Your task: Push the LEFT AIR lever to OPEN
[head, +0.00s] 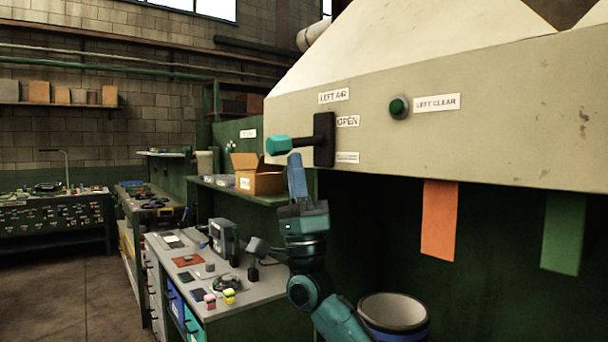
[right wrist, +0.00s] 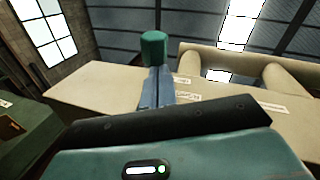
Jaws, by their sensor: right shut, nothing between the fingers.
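The LEFT AIR lever has a teal knob (head: 278,145) on a short shaft, sticking out to the left from a black slot plate (head: 325,125) on the cream hood. The shaft meets the plate near mid-height, below the OPEN label (head: 347,121) and above a lower label too small to read. The LEFT AIR label (head: 334,96) is above the plate. My right gripper (head: 296,166) points up, blue fingers shut and empty, just under the lever. In the right wrist view the fingers (right wrist: 157,88) reach up to the knob (right wrist: 153,46). I cannot tell whether they touch. My left gripper is out of view.
A green button (head: 398,107) with a LEFT CLEAR label (head: 436,103) is to the right on the hood. Orange (head: 439,220) and green (head: 563,233) strips hang below its edge. A cluttered bench (head: 258,290), a cardboard box (head: 258,180) and a bin (head: 394,312) stand lower down.

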